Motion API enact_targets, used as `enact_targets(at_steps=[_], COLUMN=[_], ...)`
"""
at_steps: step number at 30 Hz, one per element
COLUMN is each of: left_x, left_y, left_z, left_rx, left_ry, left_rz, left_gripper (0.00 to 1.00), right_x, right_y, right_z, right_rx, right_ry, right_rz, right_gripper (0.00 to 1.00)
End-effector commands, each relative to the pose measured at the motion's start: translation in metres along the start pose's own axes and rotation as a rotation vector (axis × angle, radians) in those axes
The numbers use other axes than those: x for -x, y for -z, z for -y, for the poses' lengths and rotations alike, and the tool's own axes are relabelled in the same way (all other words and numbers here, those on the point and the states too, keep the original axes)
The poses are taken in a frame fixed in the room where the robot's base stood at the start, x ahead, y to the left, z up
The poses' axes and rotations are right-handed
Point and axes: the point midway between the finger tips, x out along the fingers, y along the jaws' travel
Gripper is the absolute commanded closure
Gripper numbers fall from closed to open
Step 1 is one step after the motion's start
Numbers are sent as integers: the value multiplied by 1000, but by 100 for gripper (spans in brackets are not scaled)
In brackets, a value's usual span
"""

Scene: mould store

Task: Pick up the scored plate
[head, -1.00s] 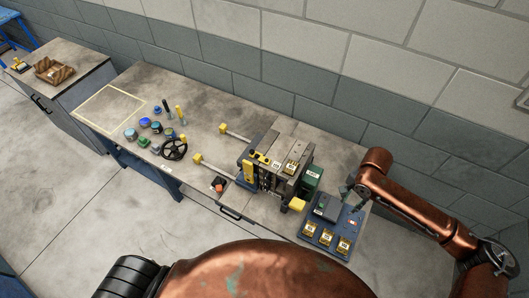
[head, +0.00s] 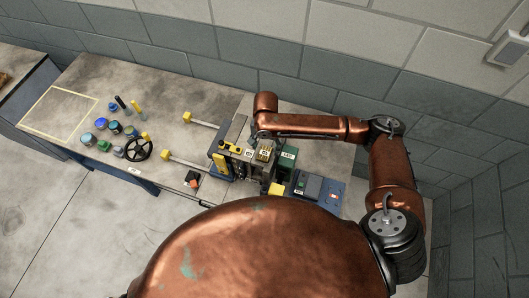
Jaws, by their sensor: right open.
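A block-like mould rack (head: 238,147) with upright plates and small tags stands on the bench at the middle. A yellow-tagged plate (head: 264,154) shows at its top right. I cannot tell which plate is the scored one; no score lines are readable at this size. My right gripper (head: 262,138) is over the rear of the rack, pointing down, small and partly hidden by its own wrist. It is open, and I see nothing held in it. I cannot tell whether it touches a plate. My left gripper is not in view.
A green labelled block (head: 287,157) and a blue tray (head: 329,191) stand right of the rack, the tray partly hidden by my body. A black handwheel (head: 138,148), several jars (head: 101,124) and yellow-ended rods (head: 188,118) lie left. A yellow-outlined area (head: 58,112) is empty.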

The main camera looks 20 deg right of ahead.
Motion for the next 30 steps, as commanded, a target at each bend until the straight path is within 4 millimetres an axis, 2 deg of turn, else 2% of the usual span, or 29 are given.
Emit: enact_targets(at_steps=[6, 15, 30], left_x=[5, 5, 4], left_y=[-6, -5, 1], left_z=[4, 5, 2], left_rx=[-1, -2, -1], left_ry=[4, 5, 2], left_rz=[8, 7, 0], left_gripper=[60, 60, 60], right_x=[-29, -35, -34], right_y=[-1, 0, 0], right_z=[2, 1, 0], right_rx=[-1, -3, -4], right_ry=[-2, -1, -1], right_rz=[1, -1, 0], right_gripper=[44, 44, 77])
